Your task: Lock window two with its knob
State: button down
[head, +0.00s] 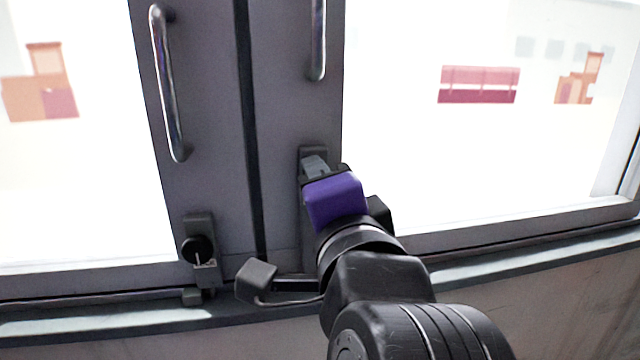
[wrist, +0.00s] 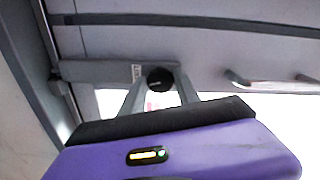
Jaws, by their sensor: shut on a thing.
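Two grey window sashes meet at a dark upright seam in the head view. The left sash has a lock plate with a round black knob (head: 197,249) low on its frame. The right sash has a similar lock plate (head: 313,153), mostly covered by my purple gripper (head: 314,166). In the wrist view, a black round knob (wrist: 160,79) with a pale pointer line sits between my two grey fingertips. My gripper is shut on this knob. Small lettering on the plate (wrist: 105,71) beside it is too small to read. No window number shows.
Vertical metal handles (head: 170,85) (head: 318,40) are on both sashes above the locks. A sill (head: 90,322) runs along the bottom. A dark block (head: 256,280) shows beside my arm, low near the seam. Bright glass panes lie on both sides.

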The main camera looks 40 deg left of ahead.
jog(key=shift+m, duration=1.6)
jog(key=c, duration=0.9)
grip_release()
jog(key=shift+d, duration=0.1)
jog(key=b+v, duration=0.1)
jog(key=v, duration=0.6)
jog(key=shift+s+d, duration=0.2)
jog(key=shift+s, duration=0.1)
